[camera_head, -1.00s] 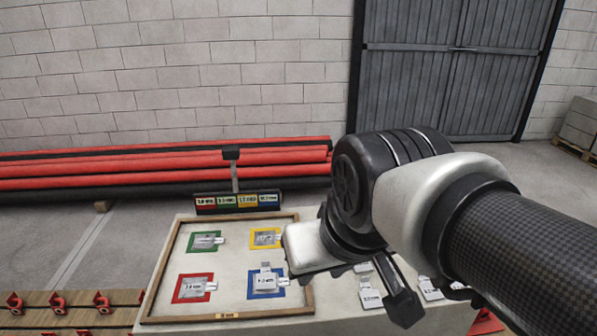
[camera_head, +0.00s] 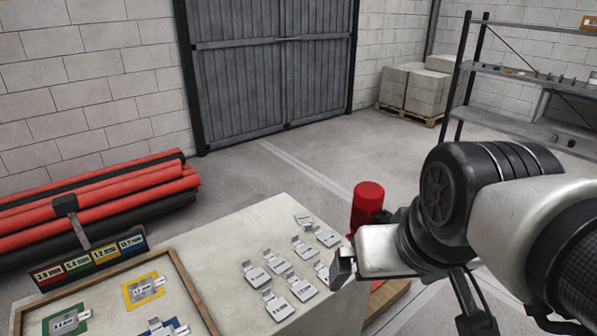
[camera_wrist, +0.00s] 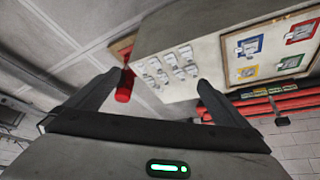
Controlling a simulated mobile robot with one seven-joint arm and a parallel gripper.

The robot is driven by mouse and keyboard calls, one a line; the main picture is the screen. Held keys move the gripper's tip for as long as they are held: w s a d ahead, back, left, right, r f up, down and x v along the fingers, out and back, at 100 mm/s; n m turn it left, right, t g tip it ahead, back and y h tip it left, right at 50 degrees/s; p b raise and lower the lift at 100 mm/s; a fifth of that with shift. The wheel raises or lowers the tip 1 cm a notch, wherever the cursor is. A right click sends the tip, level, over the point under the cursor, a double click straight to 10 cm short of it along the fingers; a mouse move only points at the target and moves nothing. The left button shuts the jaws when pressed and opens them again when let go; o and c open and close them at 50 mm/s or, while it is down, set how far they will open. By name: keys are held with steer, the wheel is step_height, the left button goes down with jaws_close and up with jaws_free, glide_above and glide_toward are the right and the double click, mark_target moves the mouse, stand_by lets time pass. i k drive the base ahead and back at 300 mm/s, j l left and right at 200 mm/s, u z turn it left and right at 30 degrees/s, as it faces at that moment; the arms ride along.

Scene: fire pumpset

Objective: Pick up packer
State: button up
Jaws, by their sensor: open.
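Several small grey metal packers with tabs, such as this packer (camera_head: 279,306), lie loose in rows on the right part of the pale table top. They also show in the wrist view as small plates, among them another packer (camera_wrist: 186,52). My gripper (camera_wrist: 158,80) is open and empty, its two fingers spread with the packers seen between and beyond them. In the head view my gripper (camera_head: 343,266) is at the table's right side, beside the loose packers and apparently above them. The labels are too small to read surely.
A wood-rimmed tray (camera_head: 181,268) on the table's left holds packers on coloured squares, with a colour-coded sign (camera_head: 92,259) behind. A red cylinder (camera_head: 367,205) stands beyond the table. Red pipes (camera_head: 100,200) lie at left; a shelf (camera_head: 535,130) stands at right.

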mark_target(323, 275)
steer(key=i+l+u, duration=0.1)
steer(key=u, duration=0.4)
steer(key=i+l+u, duration=0.2)
steer(key=l+u, duration=0.15)
steer(key=l, duration=0.3)
steer(key=i+l+u, duration=0.2)
steer(key=l, duration=0.15)
steer(key=i+l, duration=0.1)
steer(key=l, duration=0.8)
steer(key=i+l+u, duration=0.1)
steer(key=l, duration=0.3)
